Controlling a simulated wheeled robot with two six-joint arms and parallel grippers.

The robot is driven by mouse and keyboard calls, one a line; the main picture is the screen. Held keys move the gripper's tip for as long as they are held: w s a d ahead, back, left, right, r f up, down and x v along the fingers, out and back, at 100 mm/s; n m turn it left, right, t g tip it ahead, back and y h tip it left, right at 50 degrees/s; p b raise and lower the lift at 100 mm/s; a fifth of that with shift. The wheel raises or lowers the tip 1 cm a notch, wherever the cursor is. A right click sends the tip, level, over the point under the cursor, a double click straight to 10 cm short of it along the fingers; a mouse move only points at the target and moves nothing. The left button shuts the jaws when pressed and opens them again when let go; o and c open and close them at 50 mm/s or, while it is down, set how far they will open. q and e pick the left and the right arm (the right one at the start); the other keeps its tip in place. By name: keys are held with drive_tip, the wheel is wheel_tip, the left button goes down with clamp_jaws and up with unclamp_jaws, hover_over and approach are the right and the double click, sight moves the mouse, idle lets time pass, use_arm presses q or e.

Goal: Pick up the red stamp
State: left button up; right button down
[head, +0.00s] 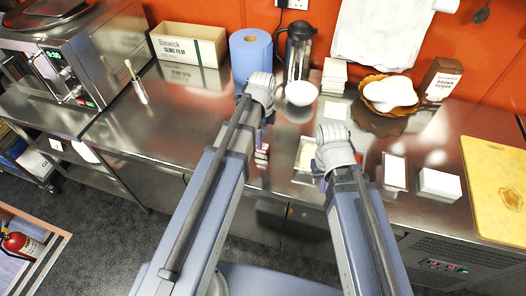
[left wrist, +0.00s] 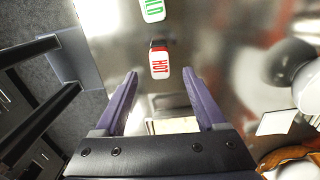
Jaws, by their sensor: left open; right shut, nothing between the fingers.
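The red stamp (left wrist: 160,62), with a white top marked HOT in red, stands on the steel counter in the left wrist view. A small red-and-white patch in the head view (head: 262,153) appears to be it, partly hidden by my left arm. My left gripper (left wrist: 160,76) is open, its purple fingers pointing at the stamp, one to each side in that view. I cannot tell how far above it they are. My left gripper also shows in the head view (head: 262,137). My right gripper (head: 338,172) is shut and empty over the counter's front part.
A stamp with green lettering (left wrist: 152,9) stands just beyond the red one. A shallow tray (head: 305,155) lies between my arms. White stacks (head: 439,185), a white bowl (head: 300,93), a blue roll (head: 251,56) and a yellow board (head: 492,180) are on the counter.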

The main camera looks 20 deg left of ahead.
sight(262, 151)
use_arm(q)
drive_tip(key=shift+f+b, duration=3.15)
drive_tip(key=shift+f, duration=0.35)
use_arm(e)
drive_tip(key=shift+f, duration=3.55)
use_arm(q)
drive_tip(key=shift+r, duration=0.1)
drive_tip(key=shift+c, duration=0.2)
use_arm(e)
drive_tip(key=shift+r, duration=0.1)
use_arm(q)
clamp_jaws()
